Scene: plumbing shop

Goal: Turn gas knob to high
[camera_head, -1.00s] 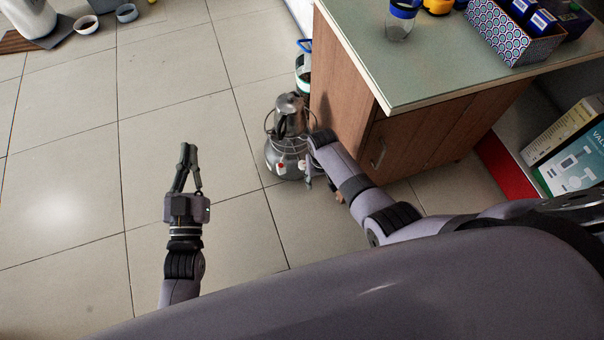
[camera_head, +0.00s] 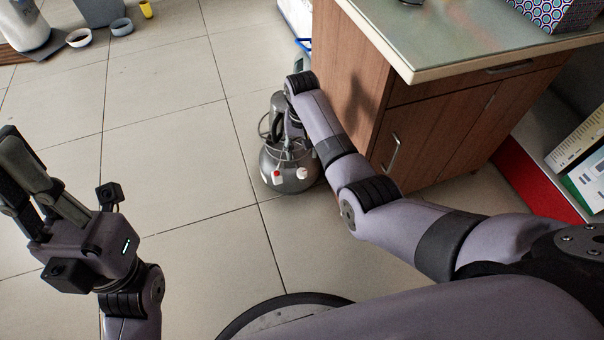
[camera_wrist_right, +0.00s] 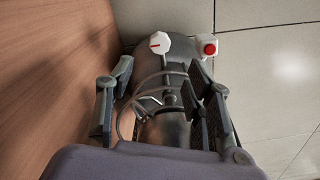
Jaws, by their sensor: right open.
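A round grey gas stove body (camera_head: 287,167) stands on the floor by the cabinet, with a dark kettle (camera_head: 278,107) on top. A white knob with a red line (camera_wrist_right: 160,43) is on its side, next to a white fitting with a red button (camera_wrist_right: 208,48). My right gripper (camera_wrist_right: 160,82) is open, its fingertips apart just short of the knob; wire rods lie between its fingers. In the head view my right arm hides this gripper and part of the kettle. My left gripper (camera_head: 35,170) is over bare floor, away from the stove; its fingertips are unclear.
The wooden cabinet (camera_head: 352,95) stands close beside the stove and my right arm; its wall fills the left of the wrist view. A red strip (camera_head: 540,190) lies at right. Bowls (camera_head: 78,38) sit on the floor at upper left. The tiled floor left of the stove is clear.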

